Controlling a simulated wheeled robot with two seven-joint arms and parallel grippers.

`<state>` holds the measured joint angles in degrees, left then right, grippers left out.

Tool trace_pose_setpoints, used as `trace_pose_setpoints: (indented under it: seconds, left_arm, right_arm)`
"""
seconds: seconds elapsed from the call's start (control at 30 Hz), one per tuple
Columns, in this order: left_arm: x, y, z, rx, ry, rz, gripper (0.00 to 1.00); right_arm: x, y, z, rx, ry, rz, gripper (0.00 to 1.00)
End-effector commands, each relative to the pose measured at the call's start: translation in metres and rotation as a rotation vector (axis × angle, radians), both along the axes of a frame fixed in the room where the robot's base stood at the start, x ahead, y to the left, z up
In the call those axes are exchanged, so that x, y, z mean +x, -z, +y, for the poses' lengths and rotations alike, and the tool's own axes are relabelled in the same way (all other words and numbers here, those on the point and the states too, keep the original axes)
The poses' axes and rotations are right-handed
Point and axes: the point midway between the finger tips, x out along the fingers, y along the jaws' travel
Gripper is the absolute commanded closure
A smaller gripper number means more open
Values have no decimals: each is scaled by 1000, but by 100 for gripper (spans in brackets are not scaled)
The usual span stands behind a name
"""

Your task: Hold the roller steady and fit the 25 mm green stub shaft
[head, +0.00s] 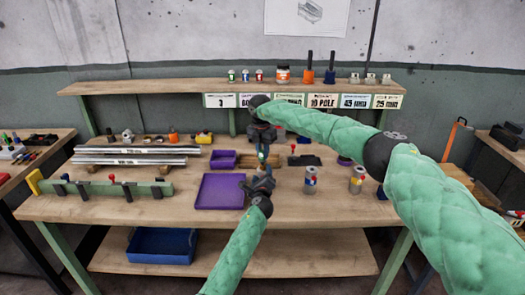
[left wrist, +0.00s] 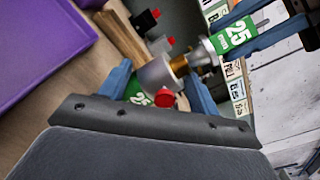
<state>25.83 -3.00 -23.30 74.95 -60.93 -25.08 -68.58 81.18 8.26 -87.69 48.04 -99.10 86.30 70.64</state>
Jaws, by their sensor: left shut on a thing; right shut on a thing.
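My left gripper (head: 262,180) is low over the middle of the bench. In the left wrist view its blue fingers (left wrist: 160,84) are shut on the roller (left wrist: 154,75), a silver cylinder with a green 25 label and a red knob beside it. My right gripper (head: 262,143) comes from above; in the left wrist view its blue fingers (left wrist: 245,36) are shut on the green stub shaft (left wrist: 233,36), marked 25. The shaft's silver end faces the roller, with a brass-coloured part (left wrist: 180,64) between them. Whether the shaft is inside the roller I cannot tell.
A purple tray (head: 216,203) lies just left of my left gripper. Two jars (head: 311,182) (head: 357,182) stand to the right. Metal bars (head: 137,151) and a green rail with levers (head: 105,190) lie at left. A shelf (head: 180,86) with size signs spans the back.

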Motion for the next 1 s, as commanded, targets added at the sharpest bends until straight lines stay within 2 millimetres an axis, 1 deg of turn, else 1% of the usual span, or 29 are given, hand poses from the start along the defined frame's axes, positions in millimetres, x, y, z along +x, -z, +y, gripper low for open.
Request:
trace_pose_setpoints:
  seconds: [0.03, 1.0]
  left_arm:
    - [-2, 11, 1, 1, -2, 13, 74]
    - [-2, 11, 1, 1, -2, 13, 74]
  right_arm:
    - [0, 2, 0, 0, 0, 0, 100]
    - [0, 21, -1, 0, 0, 0, 100]
